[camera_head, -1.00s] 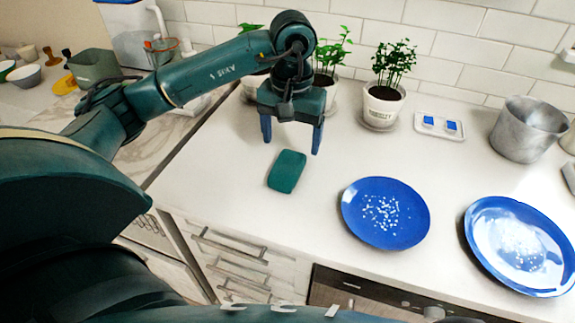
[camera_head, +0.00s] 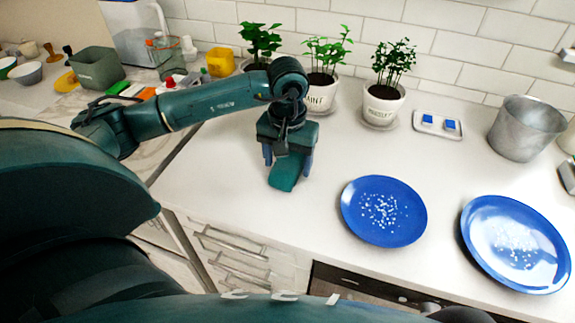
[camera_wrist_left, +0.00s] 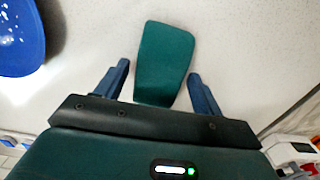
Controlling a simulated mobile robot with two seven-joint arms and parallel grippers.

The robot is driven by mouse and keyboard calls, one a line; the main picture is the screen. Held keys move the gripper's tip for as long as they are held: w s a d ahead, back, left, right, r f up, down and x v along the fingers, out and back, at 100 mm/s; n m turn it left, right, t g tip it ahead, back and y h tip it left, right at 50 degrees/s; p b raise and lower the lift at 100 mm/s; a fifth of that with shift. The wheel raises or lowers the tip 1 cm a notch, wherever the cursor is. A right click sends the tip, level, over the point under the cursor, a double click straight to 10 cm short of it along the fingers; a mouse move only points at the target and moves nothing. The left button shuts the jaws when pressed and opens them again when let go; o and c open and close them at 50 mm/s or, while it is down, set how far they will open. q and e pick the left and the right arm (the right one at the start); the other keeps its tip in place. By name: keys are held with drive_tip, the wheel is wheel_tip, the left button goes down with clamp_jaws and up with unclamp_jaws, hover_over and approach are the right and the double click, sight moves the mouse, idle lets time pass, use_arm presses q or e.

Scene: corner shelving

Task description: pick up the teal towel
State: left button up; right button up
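The teal towel (camera_head: 284,180) is a small folded rectangle lying on the white counter. In the head view its far part is hidden behind my left gripper (camera_head: 288,165). In the left wrist view the towel (camera_wrist_left: 164,62) lies ahead of my left gripper (camera_wrist_left: 160,85), its near end between the two blue fingers. The fingers are open, with a gap on each side of the towel. I cannot tell how high the fingers are above the counter. My right gripper is not in view.
A blue plate (camera_head: 384,232) with white bits lies to the right, also in the wrist view (camera_wrist_left: 20,38). A second blue plate (camera_head: 515,270) lies further right. Potted plants (camera_head: 384,100) and a metal pot (camera_head: 525,128) stand behind. Counter around the towel is clear.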

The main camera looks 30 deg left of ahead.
sight(288, 161)
use_arm(q)
drive_tip(key=c, duration=0.8)
drive_tip(key=shift+r, duration=0.1)
wheel_tip(288, 161, up, 10)
drive_tip(key=b, duration=0.1)
drive_tip(key=o, duration=0.4)
drive_tip(key=c, duration=0.3)
